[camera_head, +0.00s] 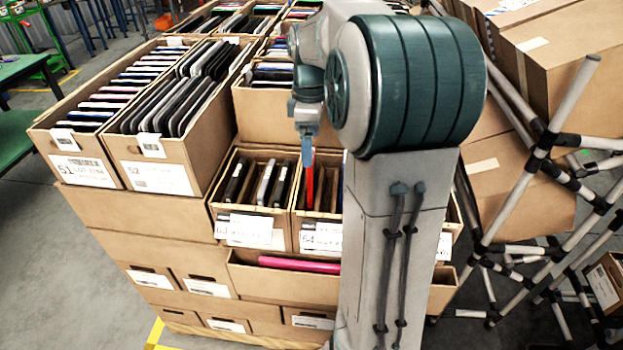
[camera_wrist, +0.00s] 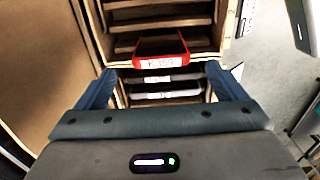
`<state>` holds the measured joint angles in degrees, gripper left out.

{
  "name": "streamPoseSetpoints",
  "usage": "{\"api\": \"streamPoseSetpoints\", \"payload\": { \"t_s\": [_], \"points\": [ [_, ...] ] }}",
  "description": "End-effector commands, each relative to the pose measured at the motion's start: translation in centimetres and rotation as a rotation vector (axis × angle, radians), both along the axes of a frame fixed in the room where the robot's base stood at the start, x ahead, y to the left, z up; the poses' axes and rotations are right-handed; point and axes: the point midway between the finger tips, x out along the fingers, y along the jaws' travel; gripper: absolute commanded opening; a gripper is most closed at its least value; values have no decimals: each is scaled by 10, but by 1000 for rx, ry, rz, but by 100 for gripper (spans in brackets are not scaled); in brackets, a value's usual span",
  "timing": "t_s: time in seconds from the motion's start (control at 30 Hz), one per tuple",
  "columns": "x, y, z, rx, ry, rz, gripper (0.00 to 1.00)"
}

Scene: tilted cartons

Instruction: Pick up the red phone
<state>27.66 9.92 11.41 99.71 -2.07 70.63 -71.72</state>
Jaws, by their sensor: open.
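In the wrist view my gripper (camera_wrist: 161,72) is open, with blue fingers spread wide left and right. The phone lies just beyond the fingertips, between their lines. Nothing is held. My arm hides the carton's right part in the head view.
Grey devices (camera_wrist: 165,87) stand beside the phone in the wrist view. A neighbouring carton (camera_head: 250,229) holds several dark devices. Taller cartons (camera_head: 155,176) full of devices rise at left. A pink item (camera_head: 300,264) lies below. A pipe frame (camera_head: 540,150) stands at right.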

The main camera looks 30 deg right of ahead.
Motion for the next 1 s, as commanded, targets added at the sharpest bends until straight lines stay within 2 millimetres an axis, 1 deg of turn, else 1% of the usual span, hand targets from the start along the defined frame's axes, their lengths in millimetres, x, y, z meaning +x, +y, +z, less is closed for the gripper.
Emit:
{"api": "streamPoseSetpoints", "payload": {
  "t_s": [0.03, 0.1, 0.27, 0.33, 0.5, 0.6, 0.7, 0.87, 0.9, 0.97, 1.0],
  "points": [
    [0, 0, -9, 1, 3, 0, 91],
    [0, 0, -17, 1, 2, 0, 91],
    [0, 0, -26, 1, 1, 0, 91],
    [-1, 0, -34, 1, 2, 0, 91],
    [-3, -2, -60, 2, 2, 0, 91],
    [-3, -2, -71, 0, 1, 0, 91],
    [-3, -2, -75, -1, -1, 0, 91],
    [-3, -1, -75, -1, -1, 0, 91],
    [-3, -1, -75, -1, -1, 0, 88],
    [-3, -1, -75, -1, -1, 0, 71],
    [-3, -1, -75, -1, -1, 0, 60]
  ]
}}
